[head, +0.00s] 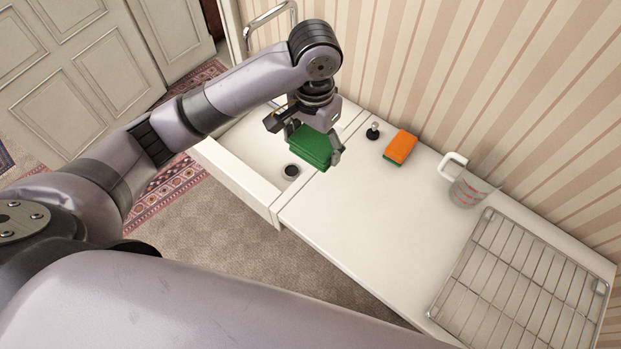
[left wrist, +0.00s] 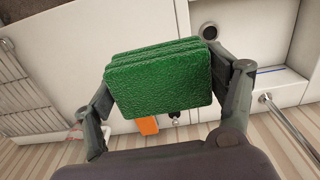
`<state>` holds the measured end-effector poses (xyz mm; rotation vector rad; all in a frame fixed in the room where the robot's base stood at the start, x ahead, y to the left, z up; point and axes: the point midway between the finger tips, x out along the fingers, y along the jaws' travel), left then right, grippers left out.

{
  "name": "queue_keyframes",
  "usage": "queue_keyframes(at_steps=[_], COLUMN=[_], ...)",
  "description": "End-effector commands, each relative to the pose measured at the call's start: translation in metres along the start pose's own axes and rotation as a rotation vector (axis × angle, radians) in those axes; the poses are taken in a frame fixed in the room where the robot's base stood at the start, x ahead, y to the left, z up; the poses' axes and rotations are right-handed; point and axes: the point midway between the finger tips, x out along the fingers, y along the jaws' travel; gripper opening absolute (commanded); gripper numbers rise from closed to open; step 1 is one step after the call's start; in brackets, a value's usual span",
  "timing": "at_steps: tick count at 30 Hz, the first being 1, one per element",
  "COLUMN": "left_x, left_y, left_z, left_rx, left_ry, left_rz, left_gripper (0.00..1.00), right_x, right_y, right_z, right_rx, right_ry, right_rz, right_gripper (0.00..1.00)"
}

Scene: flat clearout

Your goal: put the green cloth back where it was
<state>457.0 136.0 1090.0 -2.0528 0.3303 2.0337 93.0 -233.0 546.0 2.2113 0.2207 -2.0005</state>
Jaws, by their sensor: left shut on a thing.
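The green cloth (head: 311,146) is a folded, layered bundle. In the head view it is between the fingers of my left gripper (head: 308,143), above the right part of the sink near its edge with the counter. The left wrist view shows the cloth (left wrist: 160,80) large, with the fingers of my left gripper (left wrist: 165,92) pressed on its two sides. The cloth looks raised above the surface. My right gripper is not in view.
The white sink (head: 262,150) has a dark drain (head: 292,171). On the counter (head: 330,215) are a black stopper (head: 373,131), an orange-and-green sponge (head: 400,146), a measuring jug (head: 468,190) and a wire rack (head: 520,275). The counter's front middle is clear. A striped wall stands behind.

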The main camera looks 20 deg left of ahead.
Motion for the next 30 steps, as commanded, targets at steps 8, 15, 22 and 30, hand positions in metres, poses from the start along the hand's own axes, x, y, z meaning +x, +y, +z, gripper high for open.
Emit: queue_keyframes(at_steps=[8,15,22,30], left_x=[0.04,0.102,0.15,0.178], left_y=[0.003,0.003,0.003,0.004], left_z=[-0.002,-0.002,-0.002,-0.002], left_rx=[0.024,0.024,0.025,0.025], left_ry=[-0.019,-0.017,-0.013,-0.013], left_rz=[0.002,0.0,-0.001,-0.001], left_gripper=[0.56,0.56,0.56,0.56], right_x=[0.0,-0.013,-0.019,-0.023], right_y=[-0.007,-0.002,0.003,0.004], right_z=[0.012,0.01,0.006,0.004], right_rx=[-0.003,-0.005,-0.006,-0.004], right_ry=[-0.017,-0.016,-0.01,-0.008], right_rz=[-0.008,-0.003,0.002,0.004], right_gripper=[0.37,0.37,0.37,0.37])
